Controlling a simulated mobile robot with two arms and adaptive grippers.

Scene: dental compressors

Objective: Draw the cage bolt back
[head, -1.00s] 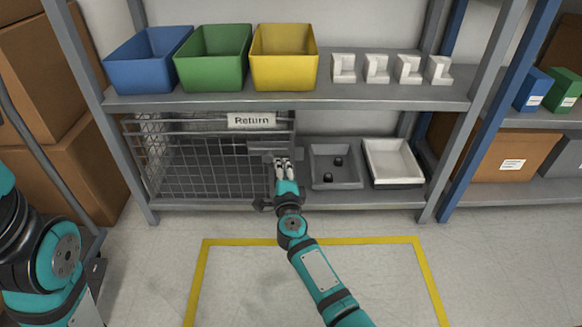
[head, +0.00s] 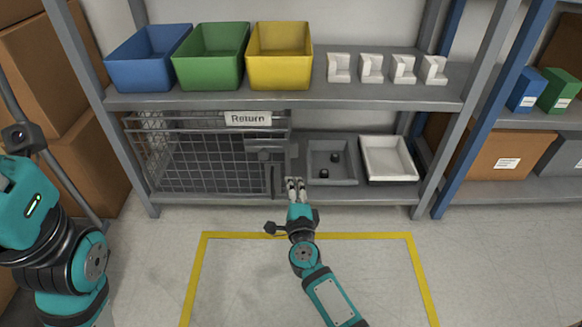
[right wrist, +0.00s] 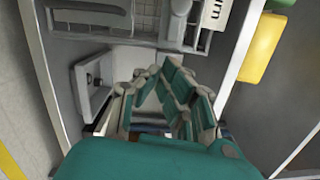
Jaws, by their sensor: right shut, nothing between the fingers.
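The wire cage (head: 205,165) stands at the left of the lower shelf under a "Return" label (head: 248,118). Its grey bolt fittings (head: 262,149) are at the right end of its front. They also seem to show at the top of the right wrist view (right wrist: 178,22), but I cannot tell the bolt's position. My right gripper (head: 294,183) is shut and empty, below and right of the fittings and apart from them in the head view. My left arm shows at the left edge; its gripper is out of view.
Right of the cage are a grey tray (head: 343,178) with dark round pieces and a white tray (head: 389,174). Blue (head: 150,75), green (head: 210,70) and yellow (head: 279,70) bins stand above. Floor inside the yellow line (head: 310,235) is mostly clear.

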